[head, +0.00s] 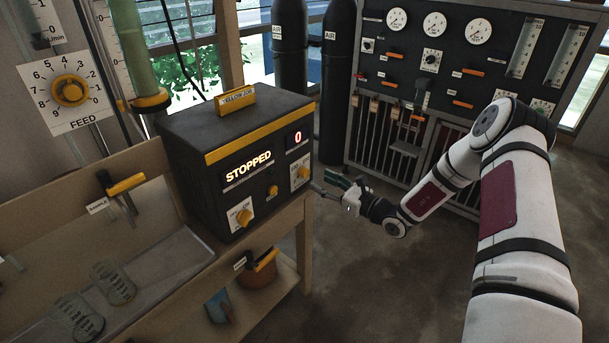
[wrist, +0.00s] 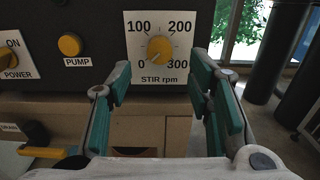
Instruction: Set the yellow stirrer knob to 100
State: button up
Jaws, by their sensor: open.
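The yellow stirrer knob (wrist: 160,49) sits on a white plate marked STIR rpm, with 0, 100, 200 and 300 around it. Its pointer appears to be at the lower left, toward 0. In the head view the knob (head: 303,173) is at the right of the black control box (head: 190,125). The box's displays read STOPPED (head: 248,168) and 0 (head: 298,137). My gripper (wrist: 162,80) is open and empty, with its green-padded fingers on either side below the knob in the wrist view. It also shows right of the box in the head view (head: 333,186).
A yellow PUMP button (wrist: 70,44) and a POWER knob (head: 244,216) are left of the stirrer plate. A yellow handle (wrist: 40,152) shows low on the left. The wooden bench (head: 288,225) carries the box. Gas cylinders (head: 337,85) and a gauge panel (head: 455,60) stand behind.

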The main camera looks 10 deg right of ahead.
aim_at(307, 174)
jog(key=shift+b+x, duration=1.15)
jog(key=shift+x, duration=2.2)
grip_shut()
